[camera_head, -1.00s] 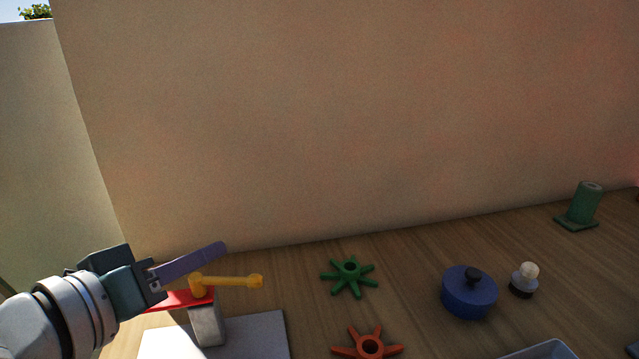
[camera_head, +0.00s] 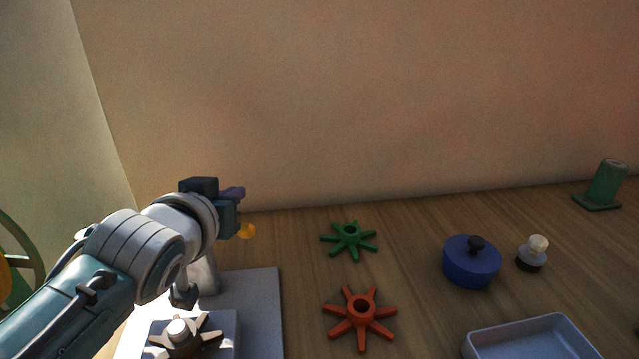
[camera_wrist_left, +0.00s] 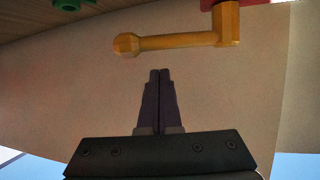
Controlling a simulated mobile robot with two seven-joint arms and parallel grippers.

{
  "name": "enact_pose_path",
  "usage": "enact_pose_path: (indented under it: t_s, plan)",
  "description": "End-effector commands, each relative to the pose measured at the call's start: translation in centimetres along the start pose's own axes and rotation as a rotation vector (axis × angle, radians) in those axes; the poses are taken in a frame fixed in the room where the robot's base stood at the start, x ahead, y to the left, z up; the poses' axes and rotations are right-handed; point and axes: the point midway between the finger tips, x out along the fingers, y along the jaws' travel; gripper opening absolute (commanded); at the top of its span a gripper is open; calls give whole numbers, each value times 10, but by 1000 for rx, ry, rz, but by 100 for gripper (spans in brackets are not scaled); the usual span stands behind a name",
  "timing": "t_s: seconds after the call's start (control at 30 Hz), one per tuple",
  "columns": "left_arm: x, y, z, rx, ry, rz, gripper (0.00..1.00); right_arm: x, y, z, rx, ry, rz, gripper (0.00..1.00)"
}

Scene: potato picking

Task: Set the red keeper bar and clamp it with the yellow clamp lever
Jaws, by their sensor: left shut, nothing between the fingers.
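My left gripper (camera_head: 234,193) is shut and empty above the fixture at the left of the table. In the left wrist view its closed fingertips (camera_wrist_left: 160,74) point at the yellow clamp lever (camera_wrist_left: 180,41), with a visible gap between them. In the head view only the lever's round knob (camera_head: 247,231) shows, just right of my wrist. The red keeper bar (camera_wrist_left: 208,5) shows as a sliver at the top edge of the left wrist view; my arm hides it in the head view. A grey post (camera_head: 207,274) stands on a pale base plate (camera_head: 262,300). My right gripper is not in view.
A green star wheel (camera_head: 350,239) and an orange star wheel (camera_head: 361,313) lie right of the plate. A blue lidded pot (camera_head: 470,263), a small knob (camera_head: 532,253), a green stand (camera_head: 603,185) and a tray (camera_head: 530,336) are farther right. A wall closes the back.

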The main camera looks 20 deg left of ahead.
Motion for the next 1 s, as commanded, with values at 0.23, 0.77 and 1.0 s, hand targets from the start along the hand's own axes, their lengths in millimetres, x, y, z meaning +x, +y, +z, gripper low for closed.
enact_pose_path:
  t_s: [0.23,0.77,1.0]
  plan:
    - [-13,0,22,-2,-2,0,0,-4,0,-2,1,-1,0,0]
    - [-20,0,31,0,1,2,0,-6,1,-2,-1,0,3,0]
    - [-30,-2,34,44,0,95,0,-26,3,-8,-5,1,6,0]
